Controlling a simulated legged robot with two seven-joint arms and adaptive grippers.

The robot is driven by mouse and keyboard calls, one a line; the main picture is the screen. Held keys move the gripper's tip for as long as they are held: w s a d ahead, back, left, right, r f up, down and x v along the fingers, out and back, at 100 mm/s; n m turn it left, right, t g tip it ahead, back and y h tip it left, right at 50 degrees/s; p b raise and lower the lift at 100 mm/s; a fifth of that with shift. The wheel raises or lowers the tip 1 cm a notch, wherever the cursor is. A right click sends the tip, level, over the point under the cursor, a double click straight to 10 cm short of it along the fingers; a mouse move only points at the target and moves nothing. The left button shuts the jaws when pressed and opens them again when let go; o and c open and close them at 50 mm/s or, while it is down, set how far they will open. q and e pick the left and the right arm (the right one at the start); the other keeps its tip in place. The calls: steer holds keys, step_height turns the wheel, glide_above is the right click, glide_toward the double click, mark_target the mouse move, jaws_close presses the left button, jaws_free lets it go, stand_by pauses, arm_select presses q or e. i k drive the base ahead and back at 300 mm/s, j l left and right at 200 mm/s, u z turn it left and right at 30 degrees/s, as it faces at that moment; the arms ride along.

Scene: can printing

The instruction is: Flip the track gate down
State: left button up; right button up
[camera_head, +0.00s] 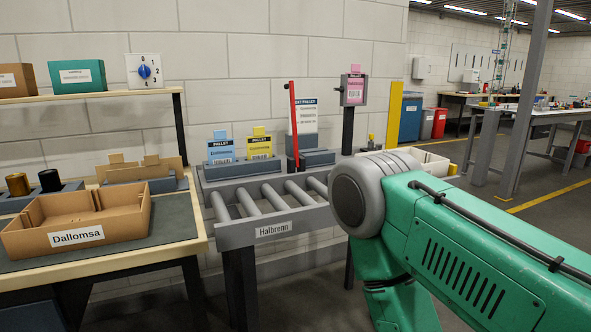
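A thin red bar (294,118), which looks like the track gate, stands nearly upright at the track's back, leaning slightly left. Its foot is at a grey block on the track's rear ledge. My green and grey right arm fills the lower right and covers the track's right end. Neither gripper shows; the right arm's hand is out of view or hidden behind the arm.
Left is a workbench with a cardboard box (78,218) labelled "Dallomsa". Blue (222,150) and yellow (259,144) pallet cards stand behind the rollers. A dark post (348,128) with a pink card rises right of the red bar. The visible rollers are empty.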

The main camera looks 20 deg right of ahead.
mark_target(291, 86)
steer(key=i+l+u, duration=0.1)
steer(key=l, duration=0.55)
steer(key=i+l+u, duration=0.1)
steer(key=l, duration=0.5)
steer(key=i+l, duration=0.2)
steer(key=l, duration=0.45)
steer(key=i+l+u, duration=0.15)
steer(key=l, duration=0.5)
steer(key=k, duration=0.05)
